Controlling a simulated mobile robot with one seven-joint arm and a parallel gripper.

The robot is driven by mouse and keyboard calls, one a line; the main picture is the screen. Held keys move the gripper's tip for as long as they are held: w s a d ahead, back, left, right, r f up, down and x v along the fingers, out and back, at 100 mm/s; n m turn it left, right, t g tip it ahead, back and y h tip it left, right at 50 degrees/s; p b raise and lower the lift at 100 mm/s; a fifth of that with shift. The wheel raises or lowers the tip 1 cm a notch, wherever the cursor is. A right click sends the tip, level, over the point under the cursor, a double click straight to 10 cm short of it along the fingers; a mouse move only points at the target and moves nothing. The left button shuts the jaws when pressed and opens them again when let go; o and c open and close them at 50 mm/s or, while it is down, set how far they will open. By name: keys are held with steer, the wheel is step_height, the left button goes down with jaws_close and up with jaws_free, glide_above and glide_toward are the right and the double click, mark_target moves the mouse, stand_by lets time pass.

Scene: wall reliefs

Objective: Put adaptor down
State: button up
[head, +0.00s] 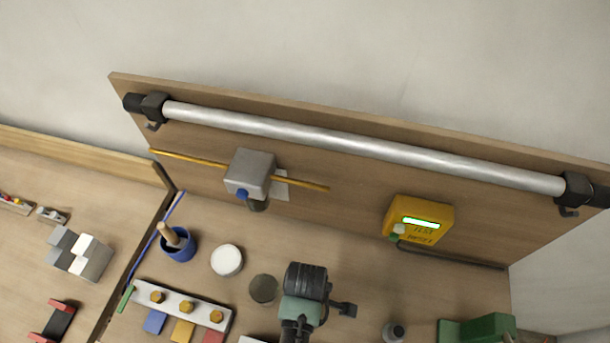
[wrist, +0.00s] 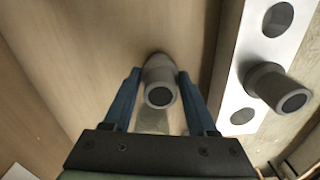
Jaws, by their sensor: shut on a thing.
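My gripper (wrist: 159,76) shows in the wrist view as two blue fingers, shut on a grey round adaptor (wrist: 160,97). The adaptor's dark end faces the camera and its far end points toward the wooden surface; I cannot tell if it touches the wood. To the right, a second grey adaptor (wrist: 278,88) stands at a white plate (wrist: 243,82) with dark round holes. In the head view my arm comes in at the bottom middle; the fingers and held adaptor are not clear there.
In the head view, a blue cup (head: 179,247), a white round lid (head: 227,260) and a dark disc (head: 263,288) are left of my arm. A yellow box (head: 419,220) and a grey block (head: 249,172) are on the wooden backboard, below a silver tube (head: 360,147).

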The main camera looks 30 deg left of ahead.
steer(key=o, duration=1.4)
steer(key=shift+f, duration=0.1)
steer(key=shift+c, duration=0.2)
step_height(320, 180, up, 12)
steer(key=shift+w+r+b, duration=0.1)
steer(key=shift+r+b, duration=0.1)
steer(key=shift+b, duration=0.2)
